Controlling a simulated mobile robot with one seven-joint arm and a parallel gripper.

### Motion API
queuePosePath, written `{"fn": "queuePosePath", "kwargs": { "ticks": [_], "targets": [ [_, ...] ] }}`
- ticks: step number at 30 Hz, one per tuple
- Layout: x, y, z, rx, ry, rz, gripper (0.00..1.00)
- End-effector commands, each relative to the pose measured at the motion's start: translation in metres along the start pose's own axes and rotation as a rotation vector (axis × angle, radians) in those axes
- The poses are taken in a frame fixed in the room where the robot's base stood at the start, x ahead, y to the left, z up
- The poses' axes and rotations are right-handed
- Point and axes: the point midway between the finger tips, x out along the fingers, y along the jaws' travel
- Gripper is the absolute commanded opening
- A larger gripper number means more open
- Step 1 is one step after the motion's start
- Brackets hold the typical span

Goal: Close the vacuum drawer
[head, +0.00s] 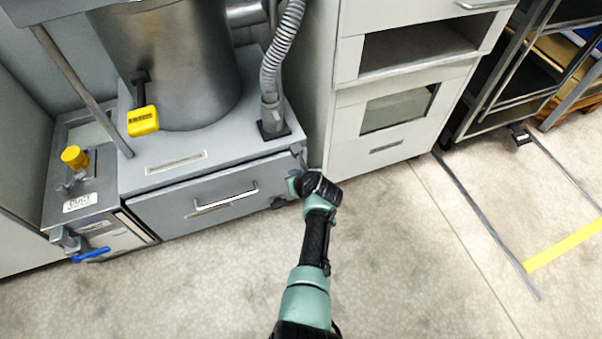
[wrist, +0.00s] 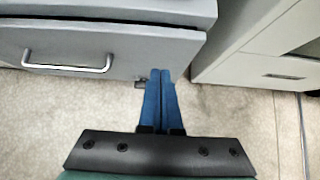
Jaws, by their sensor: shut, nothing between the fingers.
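The vacuum drawer (head: 210,201) is the wide grey front with a silver bar handle (head: 225,202), low in the steel unit in the head view. In the wrist view the drawer front (wrist: 125,42) fills the upper left, with its handle (wrist: 68,66) at the left. I cannot tell how far the drawer stands out. My gripper (wrist: 160,72) is shut and empty, its blue fingers together near the drawer's lower right corner. In the head view my gripper (head: 288,186) is at the drawer's right end, partly hidden by my wrist. Contact with the drawer is unclear.
A light grey cabinet (head: 387,147) stands right of the steel unit, with a narrow gap between. A metal cylinder (head: 190,60), ribbed hose (head: 275,65) and yellow tag (head: 143,121) are above the drawer. A blue lever (head: 91,255) sticks out at left. The floor in front is clear.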

Motion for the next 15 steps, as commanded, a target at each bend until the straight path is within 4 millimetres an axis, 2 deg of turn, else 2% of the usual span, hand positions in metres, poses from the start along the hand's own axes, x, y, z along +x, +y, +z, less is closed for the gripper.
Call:
{"fn": "queuePosePath", "kwargs": {
  "ticks": [1, 6, 15],
  "targets": [
    [-0.013, 0.001, 0.003, 0.000, 0.003, 0.000, 0.00],
    [-0.038, 0.000, 0.002, 0.002, 0.005, 0.001, 0.00],
    [-0.071, 0.001, -0.001, 0.002, 0.005, 0.001, 0.00]
  ]
}}
